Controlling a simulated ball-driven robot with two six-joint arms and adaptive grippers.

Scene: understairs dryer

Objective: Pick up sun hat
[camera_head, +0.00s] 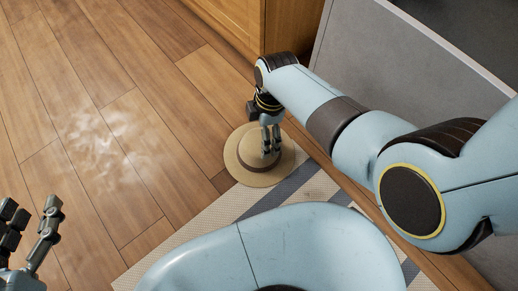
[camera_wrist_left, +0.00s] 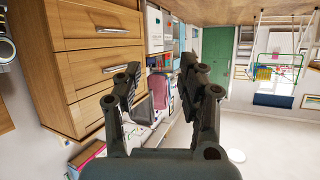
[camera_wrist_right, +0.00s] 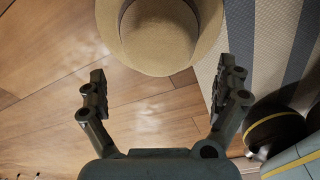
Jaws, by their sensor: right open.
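A tan sun hat (camera_head: 243,170) with a brown band lies brim-down, partly on the striped rug and partly on the wood floor in the head view. My right gripper (camera_head: 271,148) is over the hat's crown in that view and hides part of it. In the right wrist view the hat (camera_wrist_right: 160,48) is at the top, beyond the open fingers of my right gripper (camera_wrist_right: 165,95), with nothing between them. My left gripper (camera_head: 30,225) is at the lower left of the head view, away from the hat. Its fingers stand apart and empty in the left wrist view (camera_wrist_left: 160,85).
The striped rug (camera_head: 220,217) lies beneath part of the hat. A wooden cabinet (camera_head: 235,20) and a grey panel (camera_head: 365,55) stand at the back right. The wood floor to the left (camera_head: 110,120) is clear.

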